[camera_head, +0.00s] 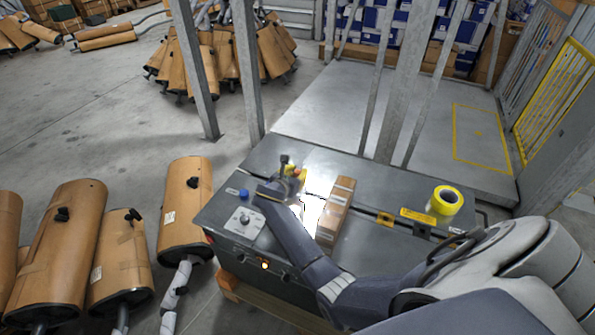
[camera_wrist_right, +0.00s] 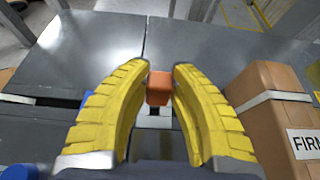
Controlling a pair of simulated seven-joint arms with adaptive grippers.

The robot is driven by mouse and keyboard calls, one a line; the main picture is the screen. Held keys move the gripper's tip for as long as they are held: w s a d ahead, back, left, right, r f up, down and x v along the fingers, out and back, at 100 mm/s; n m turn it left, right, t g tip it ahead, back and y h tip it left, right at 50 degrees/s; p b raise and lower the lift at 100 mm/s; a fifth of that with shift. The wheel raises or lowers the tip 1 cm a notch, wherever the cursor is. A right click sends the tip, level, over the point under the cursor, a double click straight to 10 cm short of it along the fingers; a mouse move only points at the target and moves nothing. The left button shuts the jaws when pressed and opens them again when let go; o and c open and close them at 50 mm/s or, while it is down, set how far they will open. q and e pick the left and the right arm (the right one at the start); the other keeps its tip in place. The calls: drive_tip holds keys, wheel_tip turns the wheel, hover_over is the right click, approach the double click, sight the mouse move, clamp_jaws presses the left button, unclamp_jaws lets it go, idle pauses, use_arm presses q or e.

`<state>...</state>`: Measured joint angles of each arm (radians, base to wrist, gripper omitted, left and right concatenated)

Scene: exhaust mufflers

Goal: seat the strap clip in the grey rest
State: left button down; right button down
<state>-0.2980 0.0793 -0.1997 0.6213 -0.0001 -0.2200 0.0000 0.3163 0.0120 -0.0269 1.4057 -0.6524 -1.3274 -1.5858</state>
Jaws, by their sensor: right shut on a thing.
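My right gripper (camera_wrist_right: 159,82) has ridged yellow fingers, shut on a small orange-red block, which looks like the strap clip (camera_wrist_right: 159,90). The fingertips press its two sides near the top of the wrist view. In the head view my right gripper (camera_head: 294,174) is over the dark grey workbench (camera_head: 385,252), left of the cardboard box, and partly hidden by my wrist. A small pale grey piece (camera_wrist_right: 154,118) shows just below the clip in the wrist view; I cannot tell whether it is the grey rest or whether the clip touches it. My left gripper is not in view.
The strapped cardboard box (camera_head: 336,205) stands close to the right of my gripper. A blue cap (camera_head: 244,194) and a pale plate with a knob (camera_head: 244,222) lie to the left. A yellow tape roll (camera_head: 446,200) is at the right. Metal posts (camera_head: 400,85) rise behind the bench.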

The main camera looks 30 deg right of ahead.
drive_tip(key=shift+f, duration=2)
drive_tip(key=shift+f, duration=0.45)
idle(0.9)
drive_tip(key=c, duration=1.1)
unclamp_jaws()
drive_tip(key=v, duration=1.2)
